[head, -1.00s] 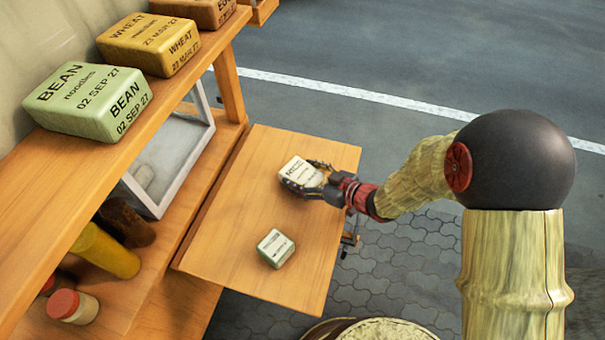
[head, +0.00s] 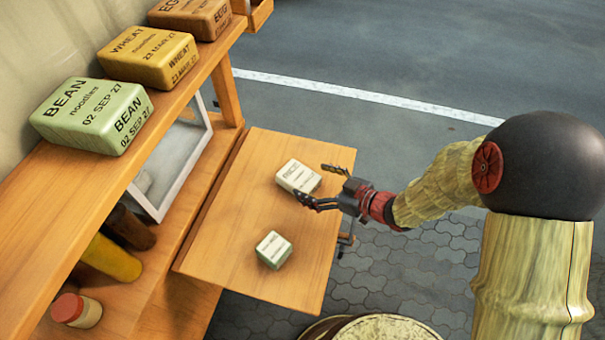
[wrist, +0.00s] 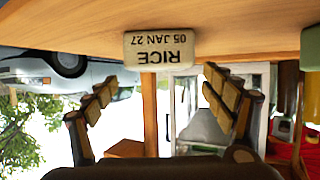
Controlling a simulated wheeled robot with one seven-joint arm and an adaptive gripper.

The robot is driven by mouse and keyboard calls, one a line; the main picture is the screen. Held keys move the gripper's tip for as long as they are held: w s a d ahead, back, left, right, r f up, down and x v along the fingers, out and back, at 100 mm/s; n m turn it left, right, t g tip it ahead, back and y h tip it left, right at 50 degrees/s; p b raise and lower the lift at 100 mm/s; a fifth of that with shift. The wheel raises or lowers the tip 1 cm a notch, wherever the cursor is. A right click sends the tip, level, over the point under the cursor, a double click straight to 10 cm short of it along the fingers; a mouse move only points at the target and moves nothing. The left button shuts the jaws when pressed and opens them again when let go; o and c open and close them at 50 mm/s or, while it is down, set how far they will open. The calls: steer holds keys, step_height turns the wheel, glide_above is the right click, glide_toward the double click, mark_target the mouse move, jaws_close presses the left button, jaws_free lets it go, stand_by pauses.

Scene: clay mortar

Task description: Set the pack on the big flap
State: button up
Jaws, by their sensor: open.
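The big flap (head: 230,225) is a wooden board that sticks out from the stall's side. A cream pack (head: 298,177) lies on its upper part; in the wrist view this pack (wrist: 158,50) reads RICE, 05 JAN 27. A smaller green pack (head: 274,249) lies on the flap nearer the front, and its edge also shows in the wrist view (wrist: 311,48). My gripper (head: 322,186) is open and empty, just right of the cream pack and apart from it. The wrist view appears upside down.
An upper shelf holds a green BEAN pack (head: 92,115), a yellow WHEAT pack (head: 148,55) and a brown pack (head: 192,16). Jars, including a red-lidded one (head: 76,310), stand below. A round-topped thing (head: 372,328) stands at the flap's front.

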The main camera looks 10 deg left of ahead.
steer(key=p+v, duration=0.1)
steer(key=v, duration=0.5)
steer(key=shift+p, duration=0.3)
steer(key=w+d+r+m+t+h, duration=0.25)
steer(key=w+d+r+h, duration=0.2)
steer(key=d+r, duration=0.35)
steer(key=w+d+r+m+t+h, duration=0.2)
steer(key=w+d+r+m+h, duration=0.15)
steer(key=d+r+h, duration=0.45)
steer(key=s+d+r+m+g+h, duration=0.15)
steer(key=s+d+r+m, duration=0.25)
steer(key=s+d, duration=0.5)
steer(key=s+a+r+m+g+y, duration=0.1)
steer(key=s+a+r+m+g, duration=0.1)
steer(key=s, duration=1.3)
steer(key=shift+a+m+g+y, duration=0.35)
steer(key=shift+a+g, duration=0.45)
steer(key=shift+a, duration=0.4)
